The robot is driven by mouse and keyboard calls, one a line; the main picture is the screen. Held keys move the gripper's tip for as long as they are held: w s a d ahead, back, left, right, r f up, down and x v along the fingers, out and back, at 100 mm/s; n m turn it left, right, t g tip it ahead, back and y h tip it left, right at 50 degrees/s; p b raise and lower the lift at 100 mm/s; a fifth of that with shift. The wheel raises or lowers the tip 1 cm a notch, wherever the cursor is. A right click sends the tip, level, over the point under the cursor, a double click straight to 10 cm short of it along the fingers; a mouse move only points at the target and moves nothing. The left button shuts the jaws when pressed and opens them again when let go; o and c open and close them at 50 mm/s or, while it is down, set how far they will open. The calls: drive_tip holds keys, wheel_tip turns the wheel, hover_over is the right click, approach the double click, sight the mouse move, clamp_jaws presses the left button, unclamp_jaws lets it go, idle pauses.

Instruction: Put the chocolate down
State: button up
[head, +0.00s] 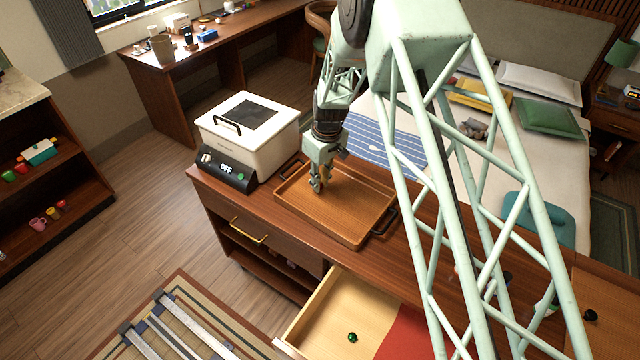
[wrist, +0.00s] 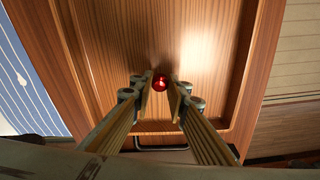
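The chocolate is a small shiny red ball (wrist: 160,83), seen in the wrist view between the tips of my gripper (wrist: 161,86). Both fingertips appear to touch its sides. Behind it is the wooden tray (wrist: 215,50). In the head view my gripper (head: 318,183) points down over the left part of the tray (head: 345,225), low near its surface. The chocolate cannot be made out in the head view. Whether it touches the tray's floor is hard to tell.
A white cooker (head: 262,145) with a black display reading OFF stands left of the tray. Below it an open drawer (head: 335,305) holds a small green shiny ball (head: 352,337) and a red panel. The tray's right half is clear. A bed (head: 575,160) stands behind the counter.

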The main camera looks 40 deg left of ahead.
drive_tip(key=shift+f, duration=0.35)
drive_tip(key=shift+f, duration=0.15)
drive_tip(key=o, duration=0.6)
drive_tip(key=shift+s+d+r, duration=0.1)
drive_tip(key=shift+d+r, duration=0.15)
drive_tip(key=shift+r, duration=1.8)
drive_tip(key=shift+d+r, duration=0.2)
drive_tip(key=shift+r, duration=1.8)
drive_tip(key=shift+s+d+r, duration=0.1)
drive_tip(key=shift+d+r, duration=0.15)
drive_tip(key=shift+r, duration=1.8)
